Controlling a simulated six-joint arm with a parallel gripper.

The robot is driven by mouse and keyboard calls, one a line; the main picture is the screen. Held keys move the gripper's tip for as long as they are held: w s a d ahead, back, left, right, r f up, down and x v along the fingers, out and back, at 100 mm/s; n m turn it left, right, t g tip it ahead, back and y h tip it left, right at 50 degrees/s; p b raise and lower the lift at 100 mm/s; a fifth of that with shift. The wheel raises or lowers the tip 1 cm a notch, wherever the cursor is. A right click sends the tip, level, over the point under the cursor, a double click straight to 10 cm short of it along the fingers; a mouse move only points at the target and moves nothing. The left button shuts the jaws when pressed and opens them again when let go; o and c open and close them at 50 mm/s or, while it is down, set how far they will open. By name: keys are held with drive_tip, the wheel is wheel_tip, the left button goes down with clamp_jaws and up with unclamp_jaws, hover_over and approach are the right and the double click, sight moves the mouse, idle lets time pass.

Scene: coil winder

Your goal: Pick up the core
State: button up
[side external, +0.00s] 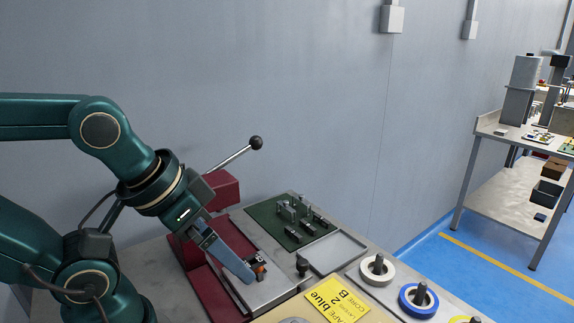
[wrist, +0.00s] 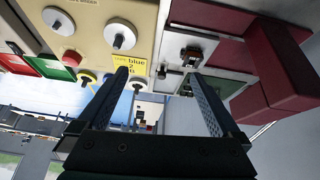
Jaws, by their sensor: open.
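My gripper (side external: 248,276) points down over the metal plate of the red machine, its jaws apart. The wrist view shows its two fingers, with nothing held in the gap (wrist: 157,76). Several small dark parts with metal posts stand on a green mat (side external: 266,212) behind.
A lever with a black ball (side external: 256,143) rises beside the red block (side external: 222,189). An empty grey tray (side external: 333,252), a yellow label card (side external: 336,302), a white spool (side external: 377,271) and a blue spool (side external: 418,301) are to the right. A dark knob (side external: 302,266) stands near the gripper.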

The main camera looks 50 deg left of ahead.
drive_tip(key=shift+w+m, duration=0.1)
drive_tip(key=shift+m, duration=0.2)
drive_tip(key=shift+c, duration=1.3)
drive_tip(key=shift+r, duration=0.1)
drive_tip(key=w+r+m, duration=0.2)
drive_tip(key=w+r, duration=0.3)
drive_tip(key=n+g, duration=0.2)
drive_tip(key=g, duration=0.2)
hover_over(293, 232)
drive_tip(key=f, duration=1)
drive_tip(key=s+f, duration=0.1)
drive_tip(key=f, duration=0.4)
drive_tip(key=shift+f, duration=0.2)
drive_tip(key=shift+w+f, duration=0.2)
drive_tip(key=shift+f, duration=0.95)
drive_tip(key=shift+w+f, duration=0.2)
drive_tip(key=shift+f, duration=0.9)
